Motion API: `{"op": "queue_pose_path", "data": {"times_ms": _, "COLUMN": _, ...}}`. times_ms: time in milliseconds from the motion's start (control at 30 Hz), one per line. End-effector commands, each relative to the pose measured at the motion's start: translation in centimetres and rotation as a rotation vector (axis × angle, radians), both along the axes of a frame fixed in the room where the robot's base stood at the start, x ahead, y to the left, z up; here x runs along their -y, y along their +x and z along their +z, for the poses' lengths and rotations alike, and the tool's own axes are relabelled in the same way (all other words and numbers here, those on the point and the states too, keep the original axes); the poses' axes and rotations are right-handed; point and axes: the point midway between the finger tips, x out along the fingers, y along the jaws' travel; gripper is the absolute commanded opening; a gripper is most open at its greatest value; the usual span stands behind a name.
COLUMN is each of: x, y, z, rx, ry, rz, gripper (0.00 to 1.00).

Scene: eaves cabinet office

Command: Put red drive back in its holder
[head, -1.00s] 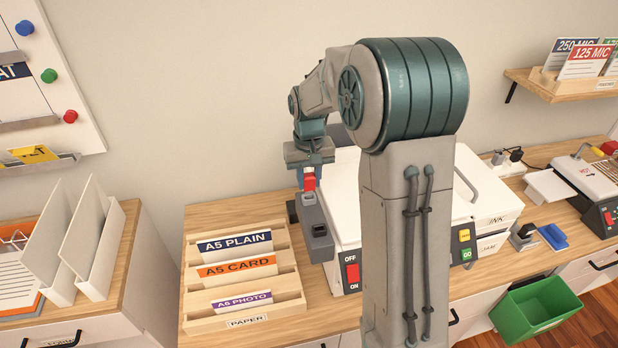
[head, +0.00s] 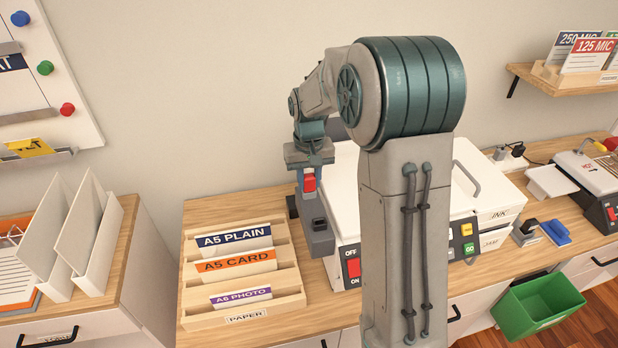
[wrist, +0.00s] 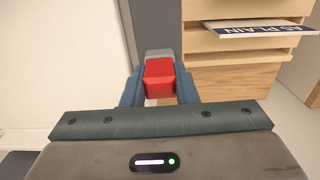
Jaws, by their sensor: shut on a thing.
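The red drive (head: 309,183) is held between the blue fingers of my gripper (head: 309,187), which is shut on it. In the wrist view the red drive (wrist: 159,78) sits between the two fingertips, with a grey part just beyond it. In the head view a grey block (head: 320,240), which may be the holder, stands just below the drive at the left side of the white machine. I cannot tell whether the drive touches it, and any slot in it is hard to make out.
The white machine (head: 342,190) stands close on the right of my gripper. A wooden paper rack (head: 290,285) with labelled cards is in front on the left. White upright files (head: 100,235) stand further left. A green bin (head: 540,310) is at the lower right.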

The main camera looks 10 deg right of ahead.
Motion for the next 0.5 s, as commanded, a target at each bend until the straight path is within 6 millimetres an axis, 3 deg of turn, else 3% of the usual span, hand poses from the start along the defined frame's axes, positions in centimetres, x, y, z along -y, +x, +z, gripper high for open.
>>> {"op": "queue_pose_path", "data": {"times_ms": 67, "x": 0.0, "y": -0.01, "z": -0.3, "rx": 0.0, "ry": 0.0, "rz": 0.0, "gripper": 0.0}}
{"op": "queue_pose_path", "data": {"times_ms": 100, "x": 0.0, "y": 0.0, "z": -0.16, "rx": 0.0, "ry": 0.0, "rz": 0.0, "gripper": 0.37}}
{"op": "queue_pose_path", "data": {"times_ms": 167, "x": 0.0, "y": 0.0, "z": -0.15, "rx": 0.0, "ry": 0.0, "rz": 0.0, "gripper": 0.52}}
{"op": "queue_pose_path", "data": {"times_ms": 500, "x": 0.0, "y": 0.01, "z": 0.19, "rx": 0.001, "ry": 0.0, "rz": 0.0, "gripper": 0.52}}
